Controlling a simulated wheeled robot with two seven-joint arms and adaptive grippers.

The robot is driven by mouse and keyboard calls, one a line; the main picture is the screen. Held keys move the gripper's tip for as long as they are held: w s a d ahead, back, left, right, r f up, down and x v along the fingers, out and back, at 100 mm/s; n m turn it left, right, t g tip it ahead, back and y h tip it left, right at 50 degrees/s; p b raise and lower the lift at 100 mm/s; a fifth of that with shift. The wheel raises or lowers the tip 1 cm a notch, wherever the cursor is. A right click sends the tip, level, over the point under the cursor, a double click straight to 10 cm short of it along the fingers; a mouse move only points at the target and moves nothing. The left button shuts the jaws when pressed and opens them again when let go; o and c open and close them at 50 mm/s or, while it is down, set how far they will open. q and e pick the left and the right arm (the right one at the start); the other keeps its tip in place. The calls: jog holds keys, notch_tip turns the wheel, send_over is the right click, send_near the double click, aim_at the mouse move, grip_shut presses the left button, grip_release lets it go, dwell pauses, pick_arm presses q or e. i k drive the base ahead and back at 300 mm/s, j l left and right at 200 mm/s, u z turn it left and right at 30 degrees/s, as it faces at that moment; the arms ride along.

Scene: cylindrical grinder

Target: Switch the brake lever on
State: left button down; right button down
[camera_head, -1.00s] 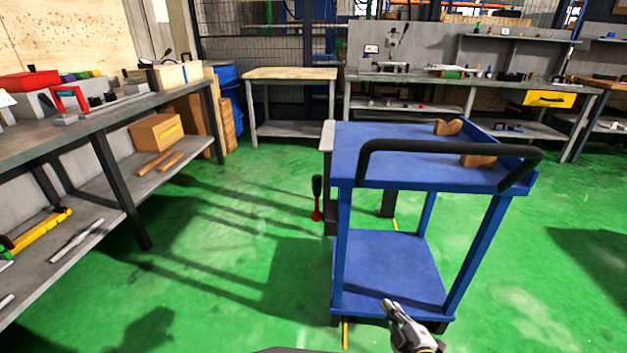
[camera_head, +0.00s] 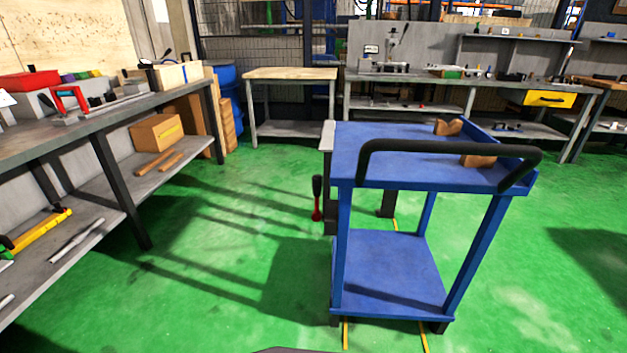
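A lever with a black grip and a red lower part (camera_head: 317,198) stands upright just above the green floor, left of the blue cart and beside a dark leg behind it. It may be the brake lever; its mount is hard to make out. I cannot tell from its pose whether it is on or off. Neither of my grippers is in view.
The blue cart (camera_head: 390,270) with a black handle (camera_head: 440,146) stands in front, close to the lever's right. A long workbench (camera_head: 100,120) runs along the left. A wooden-topped table (camera_head: 290,74) stands behind. Green floor (camera_head: 220,240) is clear between bench and cart.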

aim_at(316, 178)
jog(key=i+j+z, duration=0.15)
jog(key=j, duration=0.2)
jog(key=i+j+z, duration=0.15)
jog(key=j, duration=0.2)
jog(key=i+j+z, duration=0.15)
jog(key=j, duration=0.25)
jog(key=j+z, duration=0.15)
jog(key=j, duration=0.25)
